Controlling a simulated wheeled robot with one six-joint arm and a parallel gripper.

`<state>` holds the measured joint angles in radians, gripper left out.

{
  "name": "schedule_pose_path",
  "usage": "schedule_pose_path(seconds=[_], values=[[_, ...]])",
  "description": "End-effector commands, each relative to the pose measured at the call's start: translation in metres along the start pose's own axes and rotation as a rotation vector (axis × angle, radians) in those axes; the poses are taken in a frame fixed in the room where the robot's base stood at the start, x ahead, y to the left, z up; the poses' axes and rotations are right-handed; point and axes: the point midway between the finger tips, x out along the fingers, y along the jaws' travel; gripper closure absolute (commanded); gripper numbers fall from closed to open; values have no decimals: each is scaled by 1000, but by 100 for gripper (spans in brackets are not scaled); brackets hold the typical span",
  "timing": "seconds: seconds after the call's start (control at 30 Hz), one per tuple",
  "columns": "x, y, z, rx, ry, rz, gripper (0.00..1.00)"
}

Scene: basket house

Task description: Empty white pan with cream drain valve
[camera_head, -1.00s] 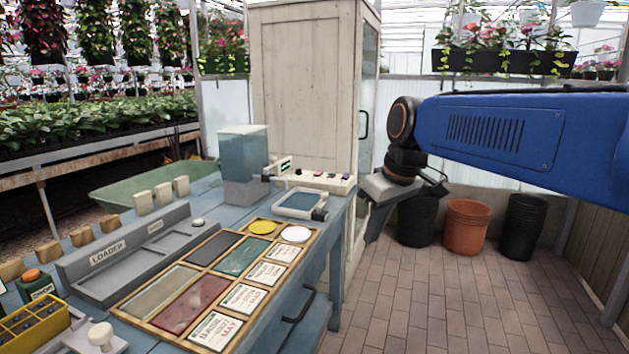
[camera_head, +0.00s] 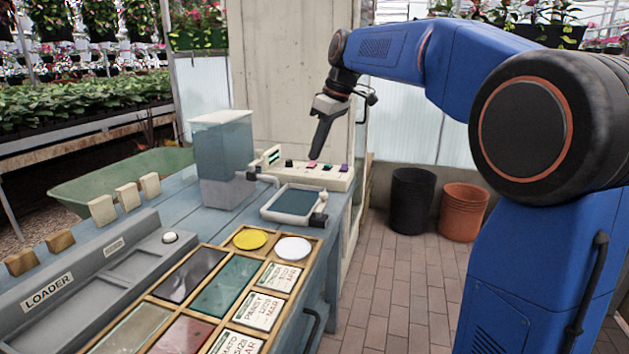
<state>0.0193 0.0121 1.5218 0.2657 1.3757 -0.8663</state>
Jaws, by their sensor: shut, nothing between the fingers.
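The white pan (camera_head: 284,218) sits on the blue bench in front of the button strip. Its inside looks dark blue-grey; whether that is water or the pan's floor I cannot tell for sure. A small cream knob (camera_head: 325,196) stands at its right side above a dark outlet fitting (camera_head: 318,220), near the bench edge. My gripper (camera_head: 314,155) points down with its fingers shut and empty. It is over or just behind the button strip, beyond the pan. Whether the tips touch a button I cannot tell.
The cream strip (camera_head: 338,183) carries several coloured buttons. A clear water tank (camera_head: 222,155) with a tap stands left of the pan. A grey loader (camera_head: 85,272) and a wooden-framed tray (camera_head: 225,246) with cards lie nearer. Dark and orange pots stand on the floor behind.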

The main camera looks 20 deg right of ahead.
Motion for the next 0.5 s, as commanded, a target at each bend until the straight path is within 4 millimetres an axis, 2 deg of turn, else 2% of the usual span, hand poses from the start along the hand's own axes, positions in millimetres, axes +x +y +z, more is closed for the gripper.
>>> schedule_pose_path(seconds=[0.37,0.5], values=[[1,0,0,-1,0,-1,100],[10,0,0,-1,-2,-2,100]])
